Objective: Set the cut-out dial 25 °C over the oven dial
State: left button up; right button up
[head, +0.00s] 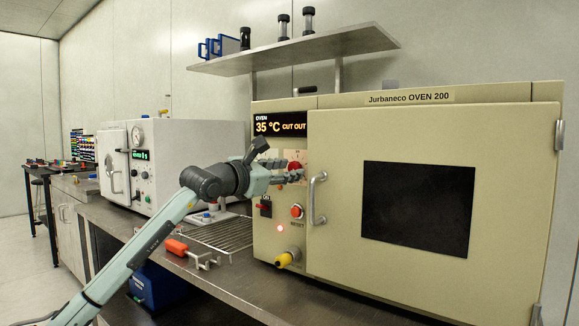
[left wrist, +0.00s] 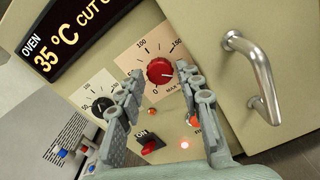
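The cream oven (head: 335,240) has a lit display (head: 280,126) reading 35 °C CUT OUT. A red dial (left wrist: 159,71) sits on a pale scale plate with marks up to 150; part of its lettering is hidden. A smaller black dial (left wrist: 102,107) on its own scale is lower left of it in the left wrist view. My left gripper (left wrist: 160,76) is open, its fingertips on either side of the red dial; I cannot tell whether they touch it. In the head view the left gripper (head: 292,170) covers much of the dial area. My right gripper is not in view.
The oven's door handle (head: 318,198) is close right of the gripper. A wire rack (head: 215,235) and a red-handled tool (head: 177,247) lie on the bench.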

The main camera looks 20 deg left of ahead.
pick_arm(q)
jog(key=shift+w+d, duration=0.15)
jog(key=shift+w, duration=0.35)
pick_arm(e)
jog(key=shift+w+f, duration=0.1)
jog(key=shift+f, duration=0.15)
pick_arm(q)
jog(key=shift+c, duration=0.4)
grip_shut()
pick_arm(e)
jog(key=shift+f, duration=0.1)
